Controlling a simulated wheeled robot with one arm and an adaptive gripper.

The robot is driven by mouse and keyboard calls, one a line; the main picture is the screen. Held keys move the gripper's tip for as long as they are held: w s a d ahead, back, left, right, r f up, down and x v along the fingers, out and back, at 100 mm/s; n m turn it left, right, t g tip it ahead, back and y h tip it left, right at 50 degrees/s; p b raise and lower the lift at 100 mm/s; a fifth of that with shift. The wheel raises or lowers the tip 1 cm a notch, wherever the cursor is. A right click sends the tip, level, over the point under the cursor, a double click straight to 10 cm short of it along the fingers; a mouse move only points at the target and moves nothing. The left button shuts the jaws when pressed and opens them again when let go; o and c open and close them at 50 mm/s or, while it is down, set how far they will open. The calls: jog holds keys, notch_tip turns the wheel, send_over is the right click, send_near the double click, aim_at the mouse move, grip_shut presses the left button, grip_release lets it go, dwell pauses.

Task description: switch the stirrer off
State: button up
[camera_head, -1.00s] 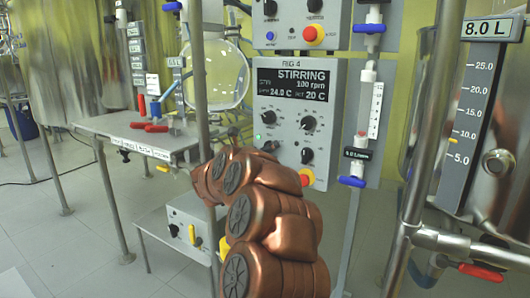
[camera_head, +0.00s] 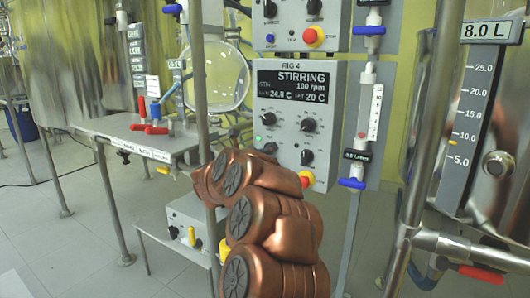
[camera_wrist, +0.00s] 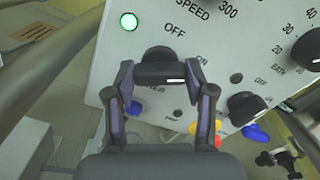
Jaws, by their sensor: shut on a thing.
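The grey RIG 4 control box (camera_head: 335,130) has a dark display (camera_head: 292,86) that reads STIRRING, 100 rpm. A black rotary knob (camera_wrist: 158,58) with OFF and ON printed beside it is on the box face in the wrist view. The lettering below it is partly hidden. My gripper (camera_wrist: 162,78) is shut on this knob, one finger on each side. The knob's white mark lies to the right of its middle, not towards OFF. A green lamp (camera_wrist: 129,21) next to the knob is lit; it also shows in the head view (camera_head: 258,139). My arm hides most of the gripper there.
A red and yellow stop button (camera_head: 306,178) is low on the box. A tube with blue valves (camera_head: 352,183) runs down its right side. A steel post (camera_head: 199,90) stands left.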

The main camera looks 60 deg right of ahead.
jog(key=shift+n+p, duration=5.75)
jog(key=shift+n, duration=0.05)
jog(key=o, duration=1.2)
jog(key=shift+c, duration=0.2)
jog(key=shift+f, duration=0.1)
